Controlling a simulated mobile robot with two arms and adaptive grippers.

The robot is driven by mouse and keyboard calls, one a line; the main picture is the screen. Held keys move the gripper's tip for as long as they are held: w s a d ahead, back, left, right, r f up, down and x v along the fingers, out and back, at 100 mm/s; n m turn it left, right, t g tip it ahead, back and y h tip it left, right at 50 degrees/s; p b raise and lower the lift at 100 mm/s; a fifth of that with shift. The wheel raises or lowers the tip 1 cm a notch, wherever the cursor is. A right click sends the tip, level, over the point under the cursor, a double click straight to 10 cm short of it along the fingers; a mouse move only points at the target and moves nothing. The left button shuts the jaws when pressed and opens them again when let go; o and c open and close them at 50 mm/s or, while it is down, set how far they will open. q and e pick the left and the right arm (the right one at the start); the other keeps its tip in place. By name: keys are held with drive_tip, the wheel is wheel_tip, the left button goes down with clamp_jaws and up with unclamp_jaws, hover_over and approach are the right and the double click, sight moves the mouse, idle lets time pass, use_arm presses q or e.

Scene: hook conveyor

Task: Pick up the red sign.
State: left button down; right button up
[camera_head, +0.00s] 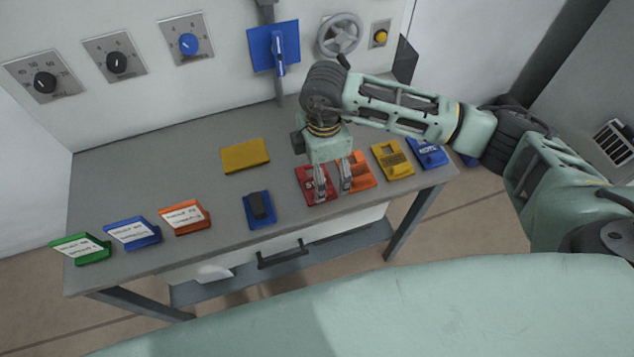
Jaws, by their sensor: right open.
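The red sign (306,185) is a small flat red plate on the grey table, near its front edge and right of the middle. My right gripper (333,196) is open, pointing down at the table. The fingers and wrist hide part of both pieces. I cannot tell whether the fingertips touch them. My left gripper is not in view.
On the grey table (200,175), yellow (392,160) and blue (428,153) pieces stand to the right. A blue block with a black top (259,209), a yellow plate (245,156) and labelled orange, blue and green signs lie left. Behind is a panel with dials and a handwheel (340,36).

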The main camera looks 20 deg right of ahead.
drive_tip(key=f+p, duration=0.1)
drive_tip(key=f, duration=0.1)
drive_tip(key=a+f, duration=0.1)
drive_tip(key=f, duration=0.1)
drive_tip(key=shift+f+p, duration=0.25)
drive_tip(key=shift+p, duration=0.1)
drive_tip(key=shift+w+f, duration=0.1)
drive_tip(key=shift+f, duration=0.4)
drive_tip(key=c, duration=1.2)
drive_tip(key=shift+c, duration=0.2)
drive_tip(key=shift+r, duration=0.1)
